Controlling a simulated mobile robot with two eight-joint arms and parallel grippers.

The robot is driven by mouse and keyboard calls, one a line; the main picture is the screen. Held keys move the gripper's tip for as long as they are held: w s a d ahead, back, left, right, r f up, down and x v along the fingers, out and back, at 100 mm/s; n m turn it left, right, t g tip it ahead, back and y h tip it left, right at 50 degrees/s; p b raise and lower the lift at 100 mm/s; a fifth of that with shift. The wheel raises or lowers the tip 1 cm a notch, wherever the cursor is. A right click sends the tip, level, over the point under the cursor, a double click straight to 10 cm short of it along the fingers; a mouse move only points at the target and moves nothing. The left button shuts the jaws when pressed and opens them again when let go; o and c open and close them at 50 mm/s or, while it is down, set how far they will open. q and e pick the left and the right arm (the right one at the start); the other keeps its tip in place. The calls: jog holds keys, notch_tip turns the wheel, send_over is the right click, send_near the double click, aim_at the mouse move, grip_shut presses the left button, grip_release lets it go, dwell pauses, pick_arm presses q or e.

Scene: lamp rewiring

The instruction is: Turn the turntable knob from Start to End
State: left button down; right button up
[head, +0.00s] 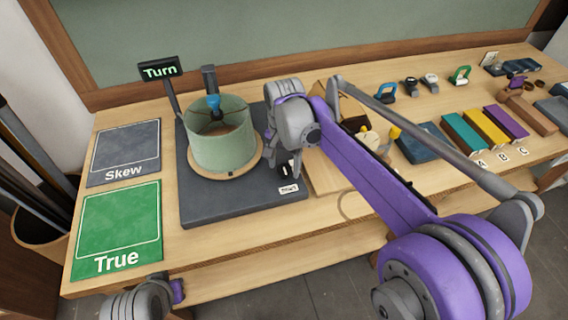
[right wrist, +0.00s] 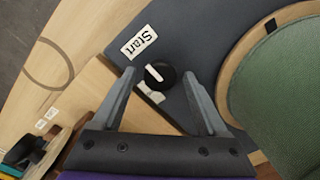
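The turntable is a dark slate base (head: 240,205) with a round wooden disc (head: 198,171) that carries a green lampshade (head: 222,145). A small black knob (right wrist: 161,76) sits near the base's edge, beside a white "Start" label (right wrist: 138,42). The knob's white mark points up-left, towards that label's side. A second pale label by the knob is partly hidden. My right gripper (right wrist: 159,73) is open, its fingertips on either side of the knob with gaps visible.
A "Turn" sign (head: 160,70) stands behind the turntable. A grey "Skew" mat (head: 124,150) and a green "True" mat (head: 118,228) lie to its left. A wooden board (head: 325,178), coloured blocks (head: 484,128) and small parts are to the right.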

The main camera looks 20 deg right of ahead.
grip_shut()
jog(key=shift+n, duration=0.3)
jog(key=n, duration=1.1)
jog(key=shift+n, duration=0.3)
jog(key=n, duration=0.6)
jog(key=shift+p, duration=0.3)
jog(key=n, duration=0.5)
jog(key=shift+n, duration=0.5)
